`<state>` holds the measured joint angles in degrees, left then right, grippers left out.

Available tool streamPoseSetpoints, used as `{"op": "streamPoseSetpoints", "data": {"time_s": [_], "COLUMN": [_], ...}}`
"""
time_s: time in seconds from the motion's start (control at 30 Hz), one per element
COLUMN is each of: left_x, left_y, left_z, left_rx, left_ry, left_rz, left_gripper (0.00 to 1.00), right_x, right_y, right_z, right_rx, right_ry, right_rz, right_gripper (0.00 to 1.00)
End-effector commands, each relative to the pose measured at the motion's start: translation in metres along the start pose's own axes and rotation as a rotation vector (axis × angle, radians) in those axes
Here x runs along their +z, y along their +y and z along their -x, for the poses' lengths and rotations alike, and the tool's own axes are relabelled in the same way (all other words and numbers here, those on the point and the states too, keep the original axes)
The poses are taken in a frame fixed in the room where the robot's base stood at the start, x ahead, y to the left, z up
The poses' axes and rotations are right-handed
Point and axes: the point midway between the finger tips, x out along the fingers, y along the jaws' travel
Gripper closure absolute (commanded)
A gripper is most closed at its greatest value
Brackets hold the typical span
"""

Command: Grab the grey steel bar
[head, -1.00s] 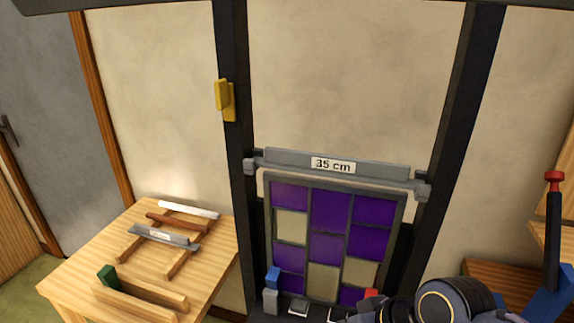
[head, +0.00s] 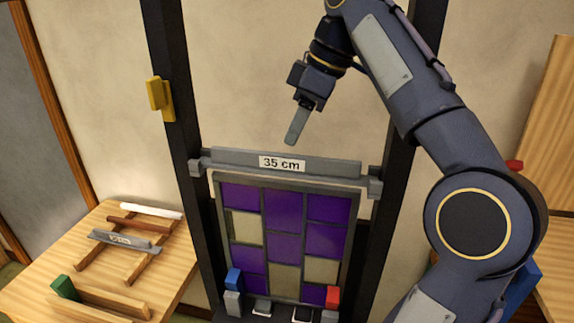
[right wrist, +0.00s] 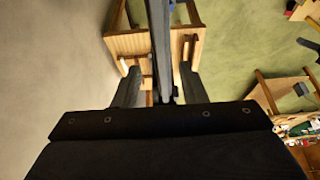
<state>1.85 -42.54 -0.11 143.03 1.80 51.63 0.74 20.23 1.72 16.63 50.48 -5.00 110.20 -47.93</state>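A grey steel bar (head: 325,166) with a "35 cm" label lies across the dark upright frame, above the purple and cream panel (head: 285,236). Another grey bar (head: 112,242), with a label too small to read, lies on a wooden rack on the left table. My right gripper (head: 294,135) hangs just above the labelled bar, pointing down and apart from it. The right wrist view shows its two fingers (right wrist: 158,92) spread. A dark grey strip runs between them in that view; I cannot tell which part it is. My left gripper is out of view.
Dark posts stand left (head: 180,130) and right of the panel. A yellow block (head: 160,97) sticks out from the left post. The left wooden table (head: 50,265) also carries a white strip, a brown strip and a green block (head: 65,288). Blue and red blocks sit at the panel's foot.

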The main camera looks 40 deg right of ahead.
Motion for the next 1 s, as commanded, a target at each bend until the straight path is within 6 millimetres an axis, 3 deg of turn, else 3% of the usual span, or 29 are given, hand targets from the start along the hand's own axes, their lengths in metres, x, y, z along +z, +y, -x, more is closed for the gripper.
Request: {"op": "streamPoseSetpoints", "data": {"time_s": [0.43, 0.77, 1.0], "left_x": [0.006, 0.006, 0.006], "left_y": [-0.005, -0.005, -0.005], "left_z": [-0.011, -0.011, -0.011], "left_rx": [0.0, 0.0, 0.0], "left_ry": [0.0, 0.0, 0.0], "left_rz": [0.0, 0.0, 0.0], "left_gripper": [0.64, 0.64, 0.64], "right_x": [0.001, 0.0, 0.0], "right_y": [-0.001, -0.001, -0.001], "right_z": [-0.061, -0.069, -0.069], "right_rx": [0.001, 0.002, 0.002], "right_ry": [0.0, 0.002, 0.002], "right_rz": [-0.001, -0.001, -0.001], "right_gripper": [0.62, 0.62, 0.92]}}
